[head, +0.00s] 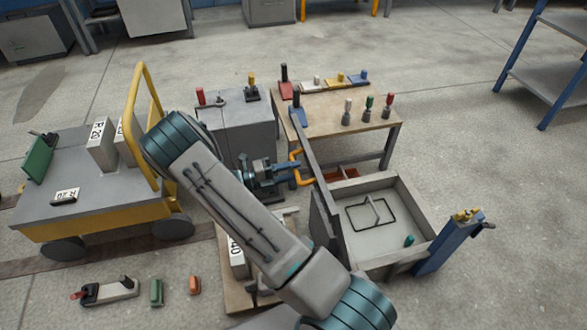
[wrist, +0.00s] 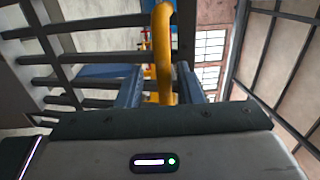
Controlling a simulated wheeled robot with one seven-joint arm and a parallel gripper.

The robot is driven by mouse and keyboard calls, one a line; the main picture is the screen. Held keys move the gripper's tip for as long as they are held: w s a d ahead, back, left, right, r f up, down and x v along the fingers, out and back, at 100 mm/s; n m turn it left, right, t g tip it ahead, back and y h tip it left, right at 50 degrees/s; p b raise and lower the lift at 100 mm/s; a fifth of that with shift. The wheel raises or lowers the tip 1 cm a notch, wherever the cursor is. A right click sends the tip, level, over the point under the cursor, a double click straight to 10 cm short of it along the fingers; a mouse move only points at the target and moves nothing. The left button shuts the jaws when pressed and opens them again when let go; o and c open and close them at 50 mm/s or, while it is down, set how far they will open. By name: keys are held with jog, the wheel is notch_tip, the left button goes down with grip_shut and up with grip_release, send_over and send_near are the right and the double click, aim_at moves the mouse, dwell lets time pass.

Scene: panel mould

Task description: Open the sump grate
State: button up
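The sump (head: 375,255) is a grey, open-topped box right of my arm, with its pale floor in plain view. The sump grate (head: 323,222) stands raised along the box's left side, a dark panel seen nearly edge-on. Its bars (wrist: 75,57) fill the left of the wrist view. An orange handle (head: 298,166) sticks out from the grate's upper part toward my gripper (head: 287,167). In the wrist view the handle (wrist: 163,45) passes between my two blue fingers (wrist: 161,88), with visible gaps, so they look open around it. My arm hides part of the grate's lower side.
A thin dark frame (head: 370,213) and a small green piece (head: 409,241) lie on the sump floor. A blue post (head: 449,243) stands at its right corner. A tool table (head: 335,117) stands behind; a yellow-railed cart (head: 95,200) is left. Floor at right is clear.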

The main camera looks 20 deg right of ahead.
jog(key=w+a+p, duration=0.2)
jog(key=a, duration=1.1)
jog(key=shift+a+f, duration=0.15)
jog(key=shift+f, duration=0.2)
jog(key=shift+r, duration=0.1)
jog(key=s+d+r+m+g+y+p, duration=0.1)
jog(key=s+d+r+m+y+p, duration=0.2)
jog(key=r+m, duration=0.45)
jog(key=s+r+m+y+p, duration=0.3)
jog(key=r+m+y+p, duration=0.15)
jog(key=r, duration=0.65)
jog(key=s+d+r+m+g+y+p, duration=0.1)
jog(key=s+d+r+m+y+p, duration=0.25)
jog(key=r, duration=0.55)
jog(key=s+a+r+m+t+y+p, duration=0.1)
jog(key=s+r+m+t+y+p, duration=0.2)
jog(key=s+r+m+p, duration=0.3)
jog(key=s+a+r+m+t+y+p, duration=0.2)
jog(key=s+r+m+t+y+p, duration=0.2)
jog(key=r+m, duration=0.9)
jog(key=s+r+p, duration=0.2)
jog(key=s+p, duration=0.1)
jog(key=p, duration=0.1)
jog(key=shift+t, duration=0.4)
